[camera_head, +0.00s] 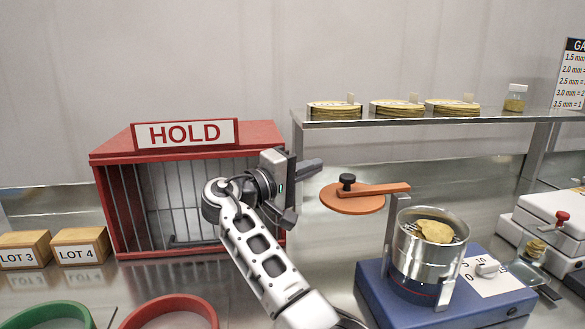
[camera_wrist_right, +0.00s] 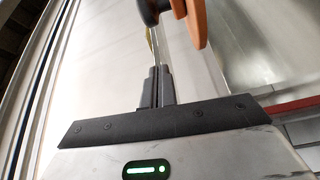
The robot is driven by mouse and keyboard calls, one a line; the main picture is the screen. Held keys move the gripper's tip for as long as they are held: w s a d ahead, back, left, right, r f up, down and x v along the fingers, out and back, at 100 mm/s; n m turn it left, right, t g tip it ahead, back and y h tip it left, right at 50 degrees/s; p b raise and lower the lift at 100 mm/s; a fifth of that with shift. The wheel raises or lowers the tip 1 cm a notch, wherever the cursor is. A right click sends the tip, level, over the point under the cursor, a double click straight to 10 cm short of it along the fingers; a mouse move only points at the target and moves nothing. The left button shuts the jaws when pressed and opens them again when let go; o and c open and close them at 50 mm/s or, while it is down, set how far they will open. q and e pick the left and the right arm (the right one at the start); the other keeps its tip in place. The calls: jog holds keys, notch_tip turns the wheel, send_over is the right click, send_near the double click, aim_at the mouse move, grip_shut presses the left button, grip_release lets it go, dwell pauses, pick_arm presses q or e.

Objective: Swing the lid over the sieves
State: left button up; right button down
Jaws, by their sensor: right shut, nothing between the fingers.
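The lid (camera_head: 352,199) is an orange disc with a black knob (camera_head: 347,182) on top. Its orange arm reaches right to a post beside the sieve stack. The lid hangs out to the left of the metal sieves (camera_head: 428,262), whose open top shows yellow chips (camera_head: 434,231). The sieves stand on a blue shaker base (camera_head: 400,312). My right gripper (camera_head: 311,167) is shut and empty, up and left of the lid and apart from it. In the right wrist view its fingers (camera_wrist_right: 157,88) are together, with part of the orange lid (camera_wrist_right: 196,20) beyond them. My left gripper is not in view.
A red HOLD cage (camera_head: 110,185) stands behind my right arm. A metal shelf (camera_head: 390,123) with stacked yellow discs and a jar (camera_head: 515,97) runs above the lid. Lot boxes (camera_head: 80,247) and red and green rings (camera_head: 170,308) lie left. A white scale (camera_head: 548,232) stands right.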

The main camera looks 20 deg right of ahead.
aim_at(329, 192)
jog(key=d+p, duration=0.1)
jog(key=s+d, duration=0.1)
jog(key=d, duration=0.1)
jog(key=shift+s+d+f+p, duration=0.1)
jog(key=shift+s+p, duration=0.1)
jog(key=shift+p, duration=0.15)
jog(key=shift+s+f, duration=0.2)
jog(key=shift+s, duration=0.55)
jog(key=shift+w, duration=0.1)
